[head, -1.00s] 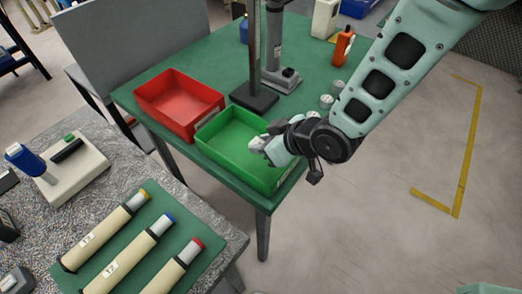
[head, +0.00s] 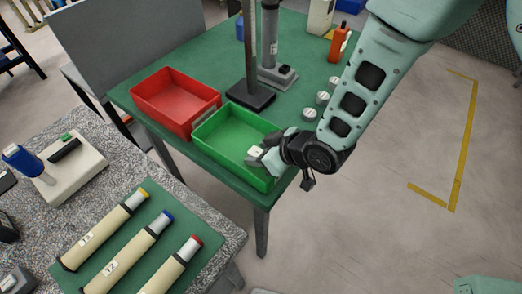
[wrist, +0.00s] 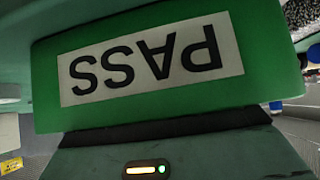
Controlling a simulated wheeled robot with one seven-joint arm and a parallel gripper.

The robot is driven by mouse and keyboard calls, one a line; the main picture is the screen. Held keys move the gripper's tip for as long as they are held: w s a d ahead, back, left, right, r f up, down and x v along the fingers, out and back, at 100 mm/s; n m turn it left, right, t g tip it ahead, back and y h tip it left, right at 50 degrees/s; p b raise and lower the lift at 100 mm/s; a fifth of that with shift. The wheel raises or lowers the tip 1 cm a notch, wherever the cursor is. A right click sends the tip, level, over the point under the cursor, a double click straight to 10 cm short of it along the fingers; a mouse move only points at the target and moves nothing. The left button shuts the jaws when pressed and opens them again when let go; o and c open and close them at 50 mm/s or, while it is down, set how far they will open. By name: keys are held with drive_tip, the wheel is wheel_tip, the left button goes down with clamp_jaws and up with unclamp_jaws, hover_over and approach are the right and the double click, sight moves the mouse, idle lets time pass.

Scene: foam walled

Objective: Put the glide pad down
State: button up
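The glide pad looks like the small white piece (head: 256,151) between the fingers of my gripper (head: 258,157) in the head view. My gripper seems shut on it, with the fingers partly covering it. It is at the right side of the green bin (head: 206,137), over its opening. I cannot tell whether the pad touches the bin floor. In the wrist view the bin's green wall (wrist: 40,75) with an upside-down PASS label fills the middle; the pad is not clearly seen there.
A red bin (head: 150,92) stands left of the green bin on the green table (head: 197,52). A dark stand (head: 250,95) is behind. Several white round pieces (head: 308,114) lie near my arm. Labelled tubes (head: 100,232) lie on the speckled bench at the front left.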

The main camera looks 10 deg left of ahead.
drive_tip(key=shift+r, duration=0.25)
drive_tip(key=shift+s+d+r, duration=0.1)
drive_tip(key=shift+d+r, duration=0.1)
drive_tip(key=shift+d, duration=0.15)
drive_tip(key=s+d+r+m+h+b, duration=0.1)
drive_tip(key=s+d+r+m+h, duration=0.15)
drive_tip(key=d+r, duration=0.45)
drive_tip(key=s+d+r+m+h+b, duration=0.1)
drive_tip(key=s+d+r+h, duration=0.15)
drive_tip(key=d+r, duration=0.5)
drive_tip(key=s+d+r+m+g+h, duration=0.2)
drive_tip(key=s+d+r+g+h, duration=0.1)
drive_tip(key=s+d, duration=0.5)
drive_tip(key=shift+s+d+g, duration=0.3)
drive_tip(key=shift+s+d, duration=0.05)
drive_tip(key=shift+s, duration=0.7)
drive_tip(key=shift+r, duration=0.1)
